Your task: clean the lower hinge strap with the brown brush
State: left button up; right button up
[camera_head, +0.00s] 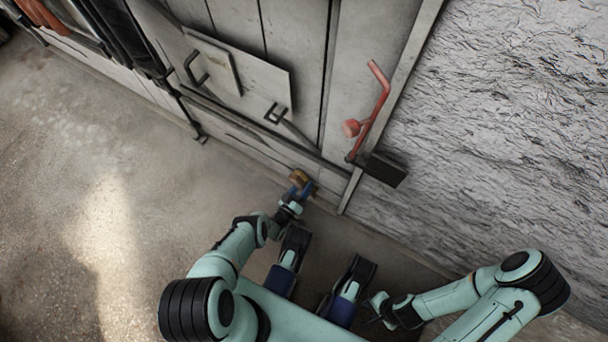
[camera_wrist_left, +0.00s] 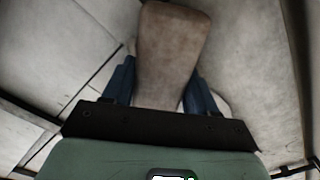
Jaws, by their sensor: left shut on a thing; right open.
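My left gripper (camera_head: 299,190) is shut on the brown brush (camera_head: 299,177), low in front of the grey plank door. The brush's broad brown body (camera_wrist_left: 172,50) fills the upper middle of the left wrist view, between the two blue fingers. A long dark strap (camera_head: 316,157) runs across the lower door just above the brush; I take it for the lower hinge strap. I cannot tell whether the brush touches the door. My right gripper (camera_head: 376,310) is open and empty, low beside my base.
A red lever handle (camera_head: 379,92) and a dark block (camera_head: 383,169) stick out at the door's right edge. Two dark handles (camera_head: 196,68) (camera_head: 277,114) project from the door. A rough plaster wall (camera_head: 500,130) stands at right. The floor (camera_head: 100,190) at left is clear.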

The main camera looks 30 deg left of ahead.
aim_at(295, 183)
pick_arm(q)
jog(key=shift+w, duration=0.15)
dwell(0.4)
jog(key=shift+a+r+p, duration=0.7)
jog(key=shift+r+p, duration=0.1)
jog(key=shift+r, duration=0.1)
jog(key=shift+a+r+p, duration=0.65)
jog(key=shift+r+p, duration=0.15)
jog(key=shift+r, duration=0.1)
jog(key=shift+w+f, duration=0.1)
jog(key=shift+d+f+b, duration=0.6)
jog(key=shift+f+b, duration=0.2)
jog(key=shift+b, duration=0.15)
jog(key=shift+d+f+b, duration=0.7)
jog(key=shift+d+f, duration=0.05)
jog(key=shift+f, duration=0.15)
jog(key=shift+r, duration=0.1)
